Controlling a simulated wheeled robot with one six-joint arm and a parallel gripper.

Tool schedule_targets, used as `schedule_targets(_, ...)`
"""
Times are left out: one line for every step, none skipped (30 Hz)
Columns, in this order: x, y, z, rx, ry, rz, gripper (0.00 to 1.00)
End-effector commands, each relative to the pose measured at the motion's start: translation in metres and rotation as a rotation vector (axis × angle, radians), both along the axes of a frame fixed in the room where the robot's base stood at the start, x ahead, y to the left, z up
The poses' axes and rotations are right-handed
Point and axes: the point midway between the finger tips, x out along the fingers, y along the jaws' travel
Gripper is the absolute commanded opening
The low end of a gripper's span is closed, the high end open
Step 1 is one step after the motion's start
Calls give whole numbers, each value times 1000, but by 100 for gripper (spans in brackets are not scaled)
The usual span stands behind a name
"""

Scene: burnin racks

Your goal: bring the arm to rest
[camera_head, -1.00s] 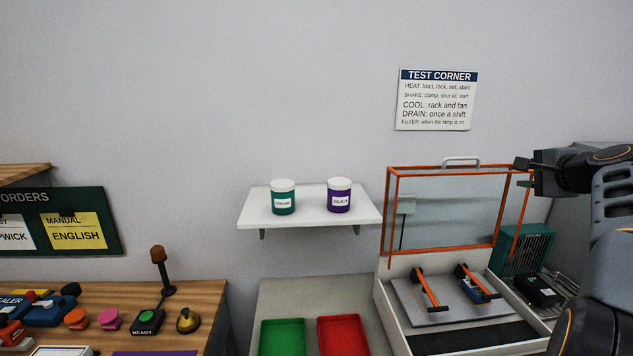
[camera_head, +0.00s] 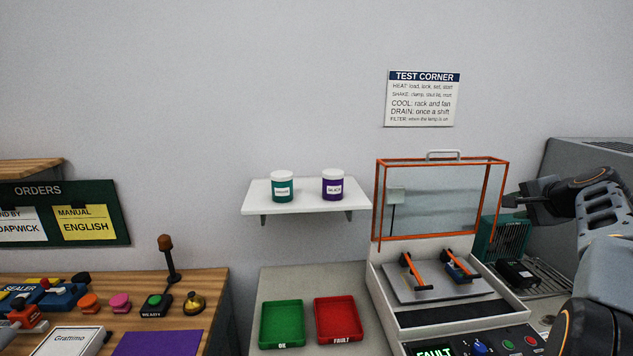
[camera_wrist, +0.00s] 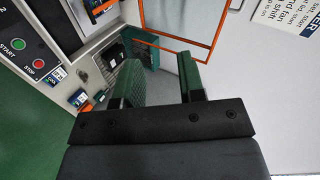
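My gripper (camera_head: 515,200) is at the right of the head view, raised beside the orange-framed clear lid of the test machine. In the wrist view its two dark green fingers (camera_wrist: 163,85) stand apart with a gap between them, and nothing shows in the gap. My arm reaches in from the right edge of the head view, bent at the elbow.
The shaker's lid (camera_head: 440,200) stands open above a plate with two orange clamps (camera_head: 412,270). A teal fan unit (camera_head: 505,240) is just behind my gripper. A green tray (camera_head: 282,324) and a red tray (camera_head: 338,320) lie left. A shelf (camera_head: 305,208) holds two jars.

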Motion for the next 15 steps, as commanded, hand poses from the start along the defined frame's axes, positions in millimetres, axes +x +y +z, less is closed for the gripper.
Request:
schedule_targets(-5,4,-13,-21,40,12,36)
schedule_targets(-8,8,-21,-37,65,22,36)
schedule_targets(-12,13,-31,-59,99,37,36)
schedule_targets(-16,18,-39,-78,125,50,36)
schedule_targets(-19,24,-46,-98,152,67,36)
schedule_targets(-25,34,-56,-126,188,92,36)
schedule_targets(-30,41,-64,-148,217,113,36)
schedule_targets(-35,50,-73,-171,246,137,36)
schedule_targets(-43,64,-83,-208,287,176,36)
schedule_targets(-51,77,-92,-240,320,212,36)
schedule_targets(-60,90,-101,-276,354,250,36)
schedule_targets(-73,110,-114,-326,401,311,36)
schedule_targets(-85,126,-124,-368,435,362,36)
schedule_targets(-98,143,-133,-413,468,416,36)
schedule_targets(-115,163,-146,-471,506,487,36)
